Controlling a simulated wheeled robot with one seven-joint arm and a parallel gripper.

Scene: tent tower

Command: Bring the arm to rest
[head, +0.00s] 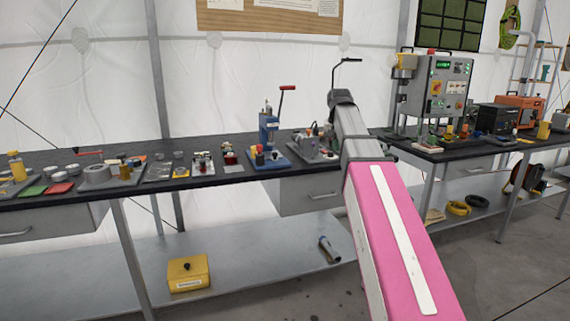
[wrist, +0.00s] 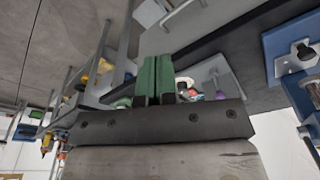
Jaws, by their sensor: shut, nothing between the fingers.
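My arm (head: 385,225) reaches forward from the lower right of the head view toward the dark workbench. It is pink with a white stripe, then grey, and ends in a dark part in front of the tent wall. My gripper (wrist: 154,78) shows in the wrist view with its two green fingers side by side, shut and empty. In the head view I cannot make out the fingers. The wrist view is strongly tilted, with the bench behind the fingers.
The long workbench (head: 236,175) carries small trays, a blue press (head: 268,135) and a grey machine. A control box (head: 448,87) stands on the right bench. A yellow box (head: 187,272) and a grey cylinder lie on the lower shelf. Open floor shows at lower right.

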